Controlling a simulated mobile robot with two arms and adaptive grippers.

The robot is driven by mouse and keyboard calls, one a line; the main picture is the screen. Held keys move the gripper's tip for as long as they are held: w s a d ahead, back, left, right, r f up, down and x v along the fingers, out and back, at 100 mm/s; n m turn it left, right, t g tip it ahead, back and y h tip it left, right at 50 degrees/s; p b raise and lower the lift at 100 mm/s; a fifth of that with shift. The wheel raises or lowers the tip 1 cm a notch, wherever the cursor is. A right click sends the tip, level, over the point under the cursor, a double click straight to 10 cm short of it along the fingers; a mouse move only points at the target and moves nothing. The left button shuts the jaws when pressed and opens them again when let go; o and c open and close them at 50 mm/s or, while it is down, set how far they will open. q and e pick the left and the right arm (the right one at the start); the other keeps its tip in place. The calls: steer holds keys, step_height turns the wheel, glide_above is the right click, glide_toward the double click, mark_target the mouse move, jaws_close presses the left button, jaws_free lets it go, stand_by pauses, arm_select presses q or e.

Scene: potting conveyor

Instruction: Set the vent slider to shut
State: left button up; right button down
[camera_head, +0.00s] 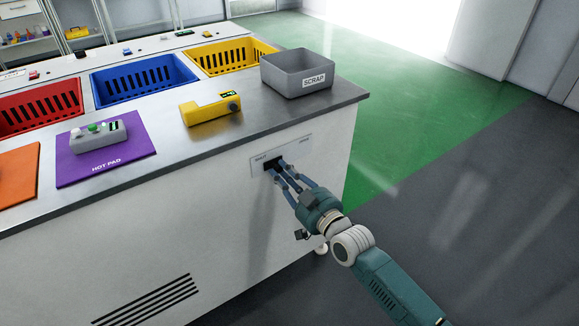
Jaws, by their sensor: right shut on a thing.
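The vent slider's pale plate (295,153) is on the white front face of the counter, near its right end. It has small lettering at its left and right ends, too small to read surely. My right gripper (276,167) is at the left-middle part of the plate, with its fingers shut on the dark slider knob (269,165). The fingers partly hide the knob and the slot. My left gripper is not in view.
A grey scrap bin (297,75), a yellow device (209,109) and a purple hot pad (103,152) with a grey control box (98,134) are on the counter. Black louvre slots (148,302) are lower left. Open floor (440,190) lies to the right.

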steer(key=shift+s+a+r, duration=0.1)
steer(key=shift+a+r, duration=0.15)
steer(key=shift+r, duration=0.05)
steer(key=c, duration=1.6)
jaws_free()
steer(key=shift+f, duration=0.1)
steer(key=shift+s+d+f, duration=0.1)
steer(key=shift+s+d, duration=0.05)
steer(key=v, duration=1.1)
steer(key=shift+s+d, duration=0.15)
steer(key=shift+s, duration=0.15)
